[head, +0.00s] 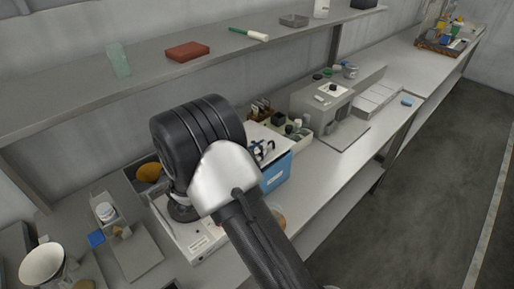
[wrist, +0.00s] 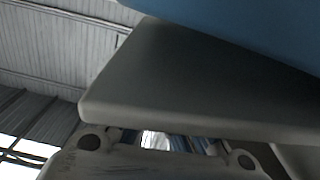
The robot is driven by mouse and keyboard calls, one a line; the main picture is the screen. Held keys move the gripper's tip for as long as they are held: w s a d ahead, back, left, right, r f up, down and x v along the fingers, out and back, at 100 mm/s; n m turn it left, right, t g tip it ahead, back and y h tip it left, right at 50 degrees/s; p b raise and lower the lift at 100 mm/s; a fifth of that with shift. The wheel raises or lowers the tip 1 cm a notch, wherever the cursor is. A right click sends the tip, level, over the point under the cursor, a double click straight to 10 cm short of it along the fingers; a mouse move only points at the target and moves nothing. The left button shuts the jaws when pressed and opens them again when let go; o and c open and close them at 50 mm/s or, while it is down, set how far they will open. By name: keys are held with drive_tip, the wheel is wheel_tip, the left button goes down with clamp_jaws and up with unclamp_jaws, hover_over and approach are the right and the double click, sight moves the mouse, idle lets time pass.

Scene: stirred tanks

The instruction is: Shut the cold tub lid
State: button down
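The blue tub (head: 277,175) stands on the bench just right of my arm in the head view, with a pale label on its front. A pale top surface (head: 253,131) shows above it, partly behind my arm; I cannot tell how far the lid is open. In the wrist view a blue surface (wrist: 265,25) fills the top right, with a grey slab (wrist: 180,85) with a rounded corner below it. Part of my gripper (wrist: 165,150) shows along the bottom edge, close to the slab. Contact and finger opening cannot be made out. The head view does not show the fingers clearly.
A white device (head: 195,243) stands on the bench left of the tub. A rack of small bottles (head: 292,133) and a grey machine (head: 322,103) stand behind right. A shelf (head: 140,75) runs above the bench. Open floor (head: 435,190) lies to the right.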

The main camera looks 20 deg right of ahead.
drive_tip(key=shift+w+a, duration=0.1)
drive_tip(key=c, duration=1.7)
unclamp_jaws()
drive_tip(key=shift+a, duration=0.1)
drive_tip(key=shift+v, duration=3.7)
drive_tip(key=shift+c, duration=0.4)
